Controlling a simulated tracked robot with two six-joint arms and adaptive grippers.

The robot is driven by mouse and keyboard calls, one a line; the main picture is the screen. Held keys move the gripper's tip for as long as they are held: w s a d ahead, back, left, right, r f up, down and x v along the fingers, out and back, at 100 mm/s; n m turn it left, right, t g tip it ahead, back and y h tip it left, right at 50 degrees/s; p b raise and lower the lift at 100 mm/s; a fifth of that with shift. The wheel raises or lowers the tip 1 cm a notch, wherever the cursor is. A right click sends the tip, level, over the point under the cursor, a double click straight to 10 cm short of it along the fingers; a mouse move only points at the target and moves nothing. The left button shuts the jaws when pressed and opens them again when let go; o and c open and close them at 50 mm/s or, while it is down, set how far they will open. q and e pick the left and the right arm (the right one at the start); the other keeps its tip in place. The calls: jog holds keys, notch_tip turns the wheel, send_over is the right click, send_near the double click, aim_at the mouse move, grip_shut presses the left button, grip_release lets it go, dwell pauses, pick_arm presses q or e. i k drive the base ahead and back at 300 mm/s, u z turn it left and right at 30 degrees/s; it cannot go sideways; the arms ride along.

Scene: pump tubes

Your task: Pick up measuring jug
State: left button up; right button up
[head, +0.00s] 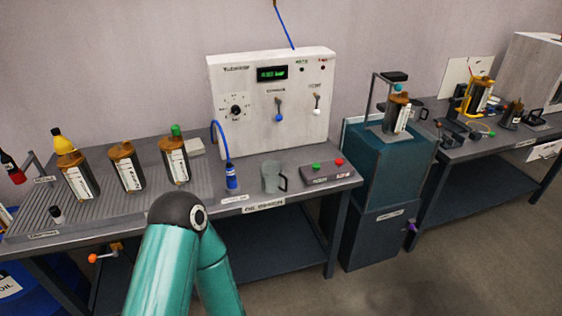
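The measuring jug (271,178) is a clear grey container with a dark handle on its right side. It stands upright near the front edge of the left bench, in front of the white control panel. A teal arm of mine with a dark joint rises from the bottom, left of the jug and apart from it in the picture. Neither of my grippers shows in this view, so I cannot see whether they are open or shut.
A blue nozzle bottle (231,178) stands left of the jug. A button box (328,172) with green and red buttons sits to its right. The white control panel (270,105) stands behind. Several brown-topped canisters stand on the ribbed left part. A teal cabinet (385,165) is farther right.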

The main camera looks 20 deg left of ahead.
aim_at(272, 174)
jog(key=u, duration=0.45)
jog(key=i, duration=1.1)
jog(key=u, duration=0.7)
jog(key=k, duration=0.75)
jog(key=u, duration=0.2)
jog(key=i, duration=0.8)
jog(key=z, duration=0.05)
